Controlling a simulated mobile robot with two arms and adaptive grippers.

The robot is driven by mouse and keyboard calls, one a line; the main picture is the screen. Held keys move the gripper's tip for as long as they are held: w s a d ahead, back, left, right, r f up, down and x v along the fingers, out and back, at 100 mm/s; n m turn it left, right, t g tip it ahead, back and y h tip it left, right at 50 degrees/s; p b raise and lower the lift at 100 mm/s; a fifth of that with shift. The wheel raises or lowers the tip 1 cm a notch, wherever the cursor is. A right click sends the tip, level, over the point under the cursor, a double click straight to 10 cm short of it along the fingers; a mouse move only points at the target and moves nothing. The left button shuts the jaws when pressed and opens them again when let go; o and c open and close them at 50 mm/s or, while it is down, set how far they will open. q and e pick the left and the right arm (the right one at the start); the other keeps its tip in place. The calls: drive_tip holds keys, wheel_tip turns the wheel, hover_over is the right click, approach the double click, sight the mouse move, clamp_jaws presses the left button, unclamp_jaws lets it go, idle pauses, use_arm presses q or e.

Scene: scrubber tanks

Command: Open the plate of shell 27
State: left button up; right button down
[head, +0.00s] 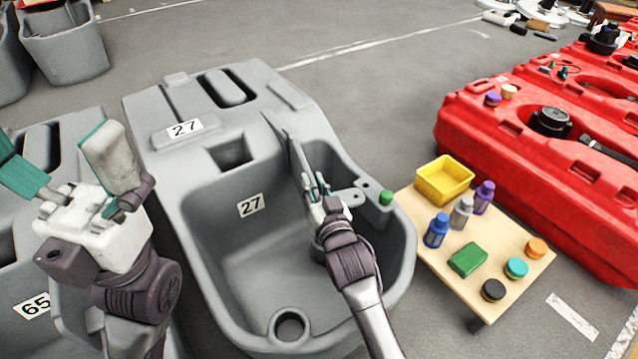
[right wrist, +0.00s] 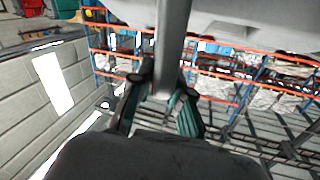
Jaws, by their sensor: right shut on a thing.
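The grey shell 27 (head: 220,195) stands in the middle of the head view, with "27" labels on its top and inside its basin. Its grey plate (head: 292,150) stands steeply up over the basin, seen nearly edge-on. My right gripper (head: 318,188) is at the plate's lower right part and shut on it. In the right wrist view a grey bar-like edge of the plate (right wrist: 172,50) runs between the fingers (right wrist: 163,105). My left gripper (head: 75,170) is raised at the left, its teal-padded fingers wide apart and empty.
A small wooden table (head: 500,250) at the right holds a yellow bin (head: 444,180), bottles, a green block and round caps. Red shells (head: 540,150) stand behind it. Shell 65 (head: 40,300) is at the left. A green knob (head: 385,197) sits on shell 27's right rim.

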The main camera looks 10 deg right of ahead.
drive_tip(key=shift+d, duration=0.1)
drive_tip(key=c, duration=1.1)
unclamp_jaws()
drive_tip(key=s, duration=0.4)
drive_tip(key=s+d, duration=0.1)
drive_tip(key=s, duration=0.3)
drive_tip(key=s+d, duration=0.1)
drive_tip(key=s, duration=0.2)
drive_tip(key=shift+s+d, duration=0.15)
drive_tip(key=shift+s, duration=0.25)
drive_tip(key=shift+c, duration=0.2)
